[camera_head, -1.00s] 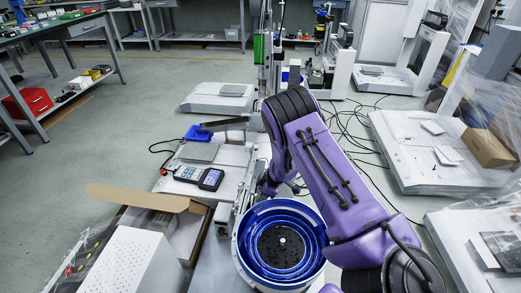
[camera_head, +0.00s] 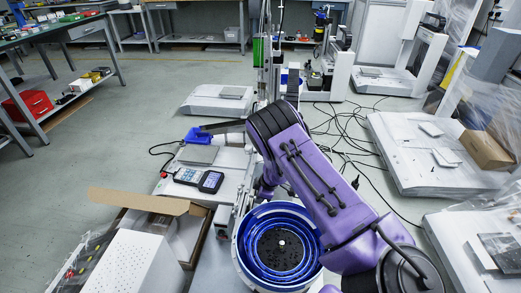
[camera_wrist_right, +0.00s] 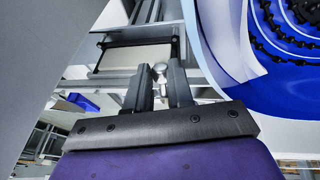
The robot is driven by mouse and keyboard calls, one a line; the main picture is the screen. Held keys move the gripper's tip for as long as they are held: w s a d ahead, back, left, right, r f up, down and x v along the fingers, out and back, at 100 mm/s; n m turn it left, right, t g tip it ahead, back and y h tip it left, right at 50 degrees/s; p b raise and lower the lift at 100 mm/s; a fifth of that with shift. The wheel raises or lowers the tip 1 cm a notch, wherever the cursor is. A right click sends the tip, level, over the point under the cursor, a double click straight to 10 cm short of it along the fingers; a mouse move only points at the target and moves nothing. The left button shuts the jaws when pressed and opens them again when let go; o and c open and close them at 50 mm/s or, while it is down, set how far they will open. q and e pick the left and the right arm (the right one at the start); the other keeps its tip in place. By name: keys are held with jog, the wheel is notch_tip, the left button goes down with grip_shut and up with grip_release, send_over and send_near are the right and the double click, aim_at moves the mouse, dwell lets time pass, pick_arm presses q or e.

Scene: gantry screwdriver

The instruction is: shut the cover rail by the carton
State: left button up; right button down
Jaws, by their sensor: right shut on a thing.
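The open brown carton (camera_head: 150,202) stands at the lower left in the head view, with a flap raised. Grey metal rails (camera_wrist_right: 188,65) show beyond my right gripper (camera_wrist_right: 160,74) in the right wrist view. Its two dark fingers are closed around a small silver knob (camera_wrist_right: 159,68). I cannot tell for sure which rail the knob belongs to, or how far the cover is open. My left gripper is out of view.
The bowl feeder stands close beside the right gripper. A perforated white box (camera_head: 135,262) stands by the carton. Open floor (camera_head: 110,140) lies left.

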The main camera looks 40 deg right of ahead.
jog(key=g+p, duration=0.1)
jog(key=p, duration=0.1)
jog(key=r+h+p, duration=0.1)
jog(key=shift+w+a+r+g+p, duration=0.15)
jog(key=shift+w+a+g+p, duration=0.05)
jog(key=shift+a+g+p, duration=0.2)
jog(key=shift+w+n+g+h, duration=0.1)
jog(key=shift+n+g+h, duration=0.2)
jog(key=shift+g+h, duration=0.1)
jog(key=shift+w+a+g+h, duration=0.15)
jog(key=shift+g+h, duration=0.15)
jog(key=g+h+b, duration=0.1)
jog(key=b, duration=0.2)
jog(key=w+a+g+h+b, duration=0.1)
jog(key=g+b, duration=0.1)
jog(key=b, duration=0.1)
jog(key=w+g+h+b, duration=0.1)
jog(key=g+h+b, duration=0.1)
jog(key=b, duration=0.1)
jog(key=shift+w+a+r, duration=0.1)
jog(key=shift+a+r, duration=0.2)
jog(key=shift+r, duration=0.1)
jog(key=shift+w+a+r+n+g+h+b, duration=0.2)
jog(key=shift+g+h+b, duration=0.25)
jog(key=shift+b, duration=0.35)
jog(key=shift+w+a+r+n+g+h+b, duration=0.15)
jog(key=shift+g+h+b, duration=0.25)
jog(key=shift+b, duration=0.4)
jog(key=c, duration=1)
grip_release()
